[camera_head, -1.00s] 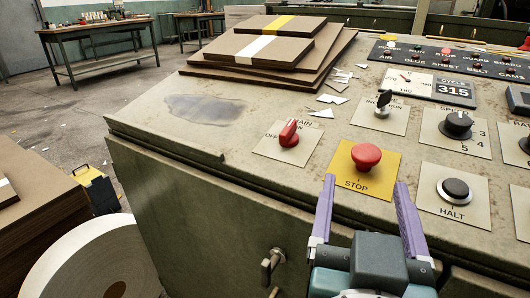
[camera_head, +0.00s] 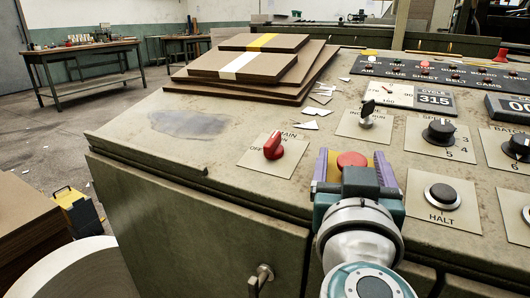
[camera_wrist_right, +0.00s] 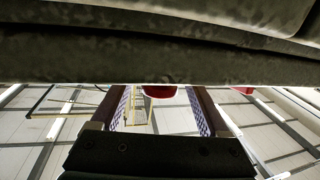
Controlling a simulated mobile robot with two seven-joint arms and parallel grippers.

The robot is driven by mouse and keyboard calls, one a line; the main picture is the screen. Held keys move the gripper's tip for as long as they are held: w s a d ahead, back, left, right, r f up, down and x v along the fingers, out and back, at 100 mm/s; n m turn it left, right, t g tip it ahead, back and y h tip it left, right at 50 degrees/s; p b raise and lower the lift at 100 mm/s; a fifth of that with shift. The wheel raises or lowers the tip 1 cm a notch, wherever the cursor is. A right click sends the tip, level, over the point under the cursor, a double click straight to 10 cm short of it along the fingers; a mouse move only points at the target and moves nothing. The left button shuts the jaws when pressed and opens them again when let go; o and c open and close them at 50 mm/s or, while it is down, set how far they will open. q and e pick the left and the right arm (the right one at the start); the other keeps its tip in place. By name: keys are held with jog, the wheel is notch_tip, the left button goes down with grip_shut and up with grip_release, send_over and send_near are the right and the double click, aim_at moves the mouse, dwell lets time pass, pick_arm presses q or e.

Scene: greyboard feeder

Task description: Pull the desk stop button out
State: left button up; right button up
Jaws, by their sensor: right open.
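The red stop button (camera_head: 351,159) is a round mushroom head on the sloping desk panel, and its yellow plate is mostly hidden behind my right arm. My right gripper (camera_head: 350,154) is open, with one purple finger to the left of the button and one to the right. In the right wrist view the red button (camera_wrist_right: 160,91) shows between the two fingers, close under the dark desk edge. I cannot tell whether a finger touches it. My left gripper is not in view.
A red main switch (camera_head: 274,146) sits left of the button, and a halt button (camera_head: 443,196) sits to its right. A key switch (camera_head: 367,112) and a black speed knob (camera_head: 439,131) are behind. Stacked boards (camera_head: 243,68) lie at the back left of the desk.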

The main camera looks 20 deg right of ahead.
grip_shut()
dwell(0.5)
dwell(0.8)
